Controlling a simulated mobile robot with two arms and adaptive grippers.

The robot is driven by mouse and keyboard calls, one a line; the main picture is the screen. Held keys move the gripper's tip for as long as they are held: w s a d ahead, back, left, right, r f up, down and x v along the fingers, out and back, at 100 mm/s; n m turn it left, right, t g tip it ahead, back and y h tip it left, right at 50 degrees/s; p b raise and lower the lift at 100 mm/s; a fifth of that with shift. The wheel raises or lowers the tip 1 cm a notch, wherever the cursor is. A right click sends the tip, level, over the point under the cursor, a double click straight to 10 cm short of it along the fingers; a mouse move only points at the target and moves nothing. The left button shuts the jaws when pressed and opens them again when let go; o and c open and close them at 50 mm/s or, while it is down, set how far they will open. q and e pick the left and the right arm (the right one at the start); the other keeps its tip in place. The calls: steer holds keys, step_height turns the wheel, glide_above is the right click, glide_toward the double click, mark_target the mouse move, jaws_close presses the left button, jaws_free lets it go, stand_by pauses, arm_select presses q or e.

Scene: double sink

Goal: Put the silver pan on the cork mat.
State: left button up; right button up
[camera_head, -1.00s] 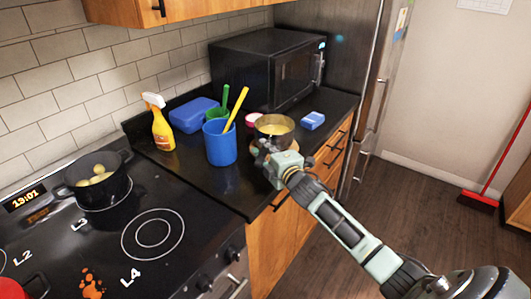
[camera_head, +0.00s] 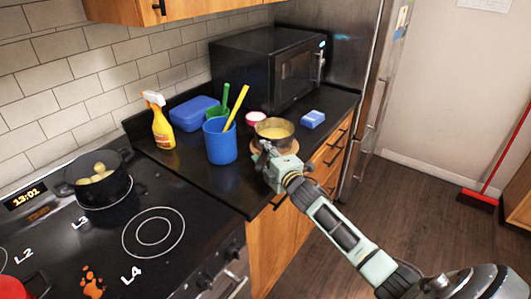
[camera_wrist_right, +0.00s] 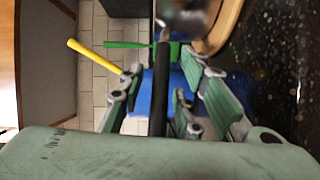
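The silver pan (camera_head: 274,129), with yellow contents, is at the right end of the dark counter, upright on the round cork mat (camera_head: 291,148). The mat's tan rim shows around the pan's near side. In the right wrist view the mat's edge (camera_wrist_right: 222,28) is at the top right, and the pan's dark handle (camera_wrist_right: 171,95) runs between my fingers. My right gripper (camera_head: 262,152) is at the near side of the pan. Its fingers (camera_wrist_right: 168,85) stand apart on both sides of the handle, with gaps showing. My left gripper is not in view.
A blue cup (camera_head: 220,141) with a yellow utensil stands left of the pan. A pink-and-white item (camera_head: 255,118) is behind the pan, and a blue sponge (camera_head: 312,119) right of it. The microwave (camera_head: 268,68) is behind. A black pot (camera_head: 98,181) sits on the stove.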

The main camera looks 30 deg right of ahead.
steer(key=shift+s+r, duration=0.1)
steer(key=s+a+b, duration=0.1)
steer(key=s, duration=1)
steer(key=shift+s+r, duration=0.35)
steer(key=shift+s, duration=0.05)
